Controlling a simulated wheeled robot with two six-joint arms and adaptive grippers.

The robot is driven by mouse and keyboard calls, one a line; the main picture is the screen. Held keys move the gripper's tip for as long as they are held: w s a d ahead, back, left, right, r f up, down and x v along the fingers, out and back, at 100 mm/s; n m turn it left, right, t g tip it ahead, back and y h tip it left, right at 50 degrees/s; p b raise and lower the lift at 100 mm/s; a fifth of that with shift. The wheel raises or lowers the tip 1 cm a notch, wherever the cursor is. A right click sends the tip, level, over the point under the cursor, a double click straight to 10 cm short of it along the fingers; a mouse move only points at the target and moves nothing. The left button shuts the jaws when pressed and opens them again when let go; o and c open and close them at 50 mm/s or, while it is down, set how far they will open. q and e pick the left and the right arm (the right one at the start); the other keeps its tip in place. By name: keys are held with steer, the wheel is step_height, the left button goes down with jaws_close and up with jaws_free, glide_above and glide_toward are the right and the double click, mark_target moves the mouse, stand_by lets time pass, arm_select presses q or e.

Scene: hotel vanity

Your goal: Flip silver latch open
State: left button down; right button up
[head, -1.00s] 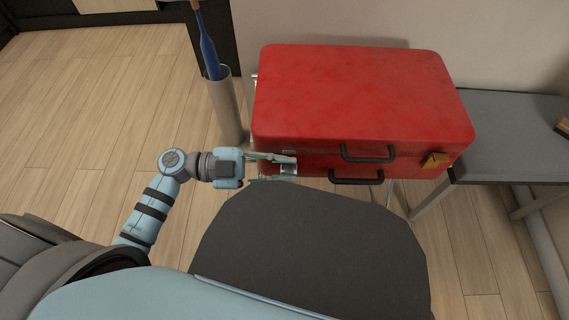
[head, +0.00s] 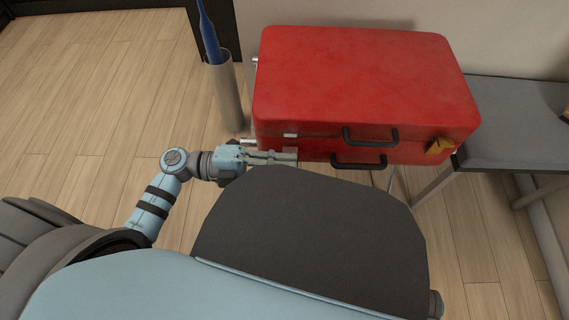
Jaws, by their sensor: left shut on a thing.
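A closed red suitcase (head: 365,85) stands in front of me with two black handles on its front, one on the lid and one on the lower half. The silver latch (head: 291,150) is at the left of the suitcase front, under a small silver catch (head: 290,135) at the lid seam. My left gripper (head: 284,158) reaches in from the left, its fingers shut together on the silver latch. The fingers partly cover the latch, so its exact angle is hard to tell. My right gripper is out of view.
A grey bench (head: 510,140) stands to the right. A grey cylinder (head: 227,95) with a blue-handled brush (head: 208,35) stands left of the suitcase. The wooden floor at left is clear.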

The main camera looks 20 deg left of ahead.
arm_select(q)
steer(key=shift+f, duration=0.1)
stand_by(0.4)
steer(key=c, duration=1.7)
jaws_free()
steer(key=shift+a, duration=0.1)
steer(key=v, duration=1.2)
